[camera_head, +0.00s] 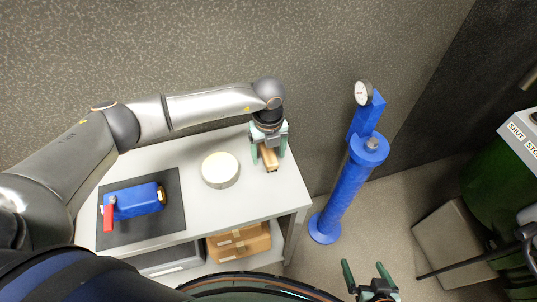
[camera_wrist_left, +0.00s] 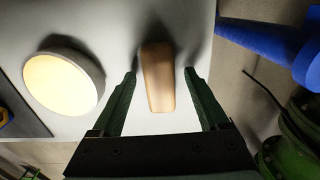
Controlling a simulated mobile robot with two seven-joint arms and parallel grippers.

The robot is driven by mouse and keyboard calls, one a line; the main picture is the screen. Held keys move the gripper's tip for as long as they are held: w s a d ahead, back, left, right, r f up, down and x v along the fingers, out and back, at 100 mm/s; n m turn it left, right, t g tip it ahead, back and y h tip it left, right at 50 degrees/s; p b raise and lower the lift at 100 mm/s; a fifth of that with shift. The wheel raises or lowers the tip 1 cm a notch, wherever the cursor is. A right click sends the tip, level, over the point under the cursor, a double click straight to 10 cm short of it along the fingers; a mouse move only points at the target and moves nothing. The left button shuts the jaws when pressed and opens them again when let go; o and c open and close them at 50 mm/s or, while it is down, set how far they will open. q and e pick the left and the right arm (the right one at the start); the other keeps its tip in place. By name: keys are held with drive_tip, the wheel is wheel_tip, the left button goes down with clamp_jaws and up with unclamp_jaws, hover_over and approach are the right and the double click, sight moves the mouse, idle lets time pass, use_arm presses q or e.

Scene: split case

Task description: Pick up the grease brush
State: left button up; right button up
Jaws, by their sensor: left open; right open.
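The grease brush shows as a tan wooden piece (camera_head: 270,160) at the right part of the white table, partly hidden by my left gripper. In the left wrist view its wooden part (camera_wrist_left: 158,76) lies between the two green fingers, with a gap on each side. No bristles can be made out. My left gripper (camera_head: 270,153) is open around it, pointing down, and it also shows in the left wrist view (camera_wrist_left: 160,88). My right gripper (camera_head: 371,278) is open and empty at the bottom edge, over the floor right of the table.
A round tin with a pale top (camera_head: 220,169) stands left of the brush. A blue valve with a red handle (camera_head: 136,202) lies on a dark mat (camera_head: 172,214). A blue post with a gauge (camera_head: 347,187) stands right of the table (camera_head: 257,205).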

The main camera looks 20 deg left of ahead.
use_arm(q)
drive_tip(key=shift+f, duration=0.25)
idle(0.3)
drive_tip(key=shift+c, duration=0.4)
clamp_jaws()
idle(0.3)
